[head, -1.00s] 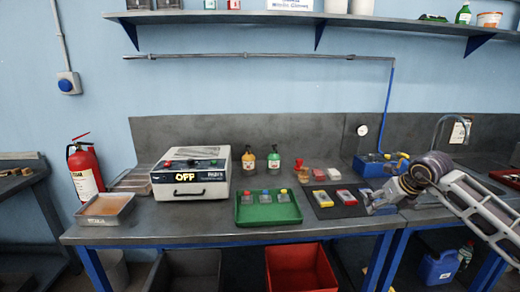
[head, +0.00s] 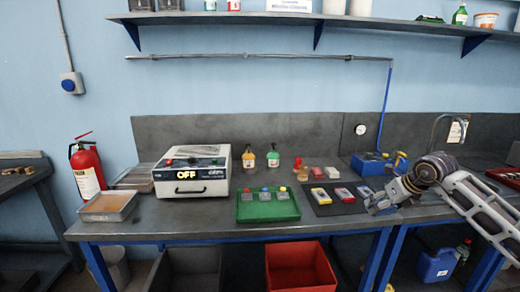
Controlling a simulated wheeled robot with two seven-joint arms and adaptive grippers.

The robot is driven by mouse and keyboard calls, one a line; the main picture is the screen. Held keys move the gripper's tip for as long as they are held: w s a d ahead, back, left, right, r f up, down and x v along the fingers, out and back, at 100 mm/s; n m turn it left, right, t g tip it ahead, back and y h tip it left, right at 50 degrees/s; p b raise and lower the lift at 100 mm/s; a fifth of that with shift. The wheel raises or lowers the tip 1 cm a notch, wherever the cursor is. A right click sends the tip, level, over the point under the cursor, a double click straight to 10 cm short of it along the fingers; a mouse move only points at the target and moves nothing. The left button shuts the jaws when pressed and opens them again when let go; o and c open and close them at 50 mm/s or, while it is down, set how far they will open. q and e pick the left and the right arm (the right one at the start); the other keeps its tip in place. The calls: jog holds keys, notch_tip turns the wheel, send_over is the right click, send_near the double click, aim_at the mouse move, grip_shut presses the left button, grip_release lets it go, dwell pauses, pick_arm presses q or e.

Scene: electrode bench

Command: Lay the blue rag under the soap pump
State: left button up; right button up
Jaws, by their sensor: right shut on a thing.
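Two small pump bottles stand at the back of the bench: an orange one (head: 248,160) and a green one (head: 273,160). I cannot tell which is the soap pump. I cannot make out a blue rag for certain. My right gripper (head: 372,207) is low over the bench at the right edge of the dark mat, far right of the bottles. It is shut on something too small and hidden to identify. My left gripper is out of view.
A green tray (head: 268,217) with several small pots lies in front of the bottles. A white OFF box (head: 190,188) is to their left. The dark mat (head: 335,208) holds small coloured blocks. A blue bin (head: 368,166) is behind.

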jog(key=shift+s+f+n+g+y, duration=0.15)
jog(key=shift+n+y, duration=0.25)
jog(key=shift+n, duration=0.35)
jog(key=shift+s+n+g+y, duration=0.15)
jog(key=shift+n+y, duration=0.25)
jog(key=shift+n, duration=0.4)
jog(key=shift+f+n+g+y, duration=0.1)
jog(key=shift+n+g+y, duration=0.1)
jog(key=shift+n+y, duration=0.4)
jog(key=n, duration=0.1)
jog(key=s+n+g+y, duration=0.1)
jog(key=n, duration=0.1)
jog(key=n+g, duration=0.1)
jog(key=n, duration=0.1)
jog(key=shift+s+a+f+y, duration=0.15)
jog(key=shift+a+f+y, duration=0.15)
jog(key=shift+f, duration=0.1)
jog(key=s+a+f+n+g+h, duration=0.2)
jog(key=s+a+f+n+g, duration=0.35)
jog(key=s+f+n, duration=0.45)
jog(key=s+a+f+n+g+h, duration=0.2)
jog(key=s+a+f+n+g, duration=0.2)
jog(key=s+a+f+n, duration=0.5)
jog(key=w+a+r+n+h, duration=0.1)
jog(key=w+a+r+n, duration=0.2)
jog(key=w+r+n, duration=0.2)
jog(key=w+r, duration=0.1)
jog(key=w, duration=0.2)
jog(key=shift+a+r+h, duration=0.15)
jog(key=shift+h, duration=0.15)
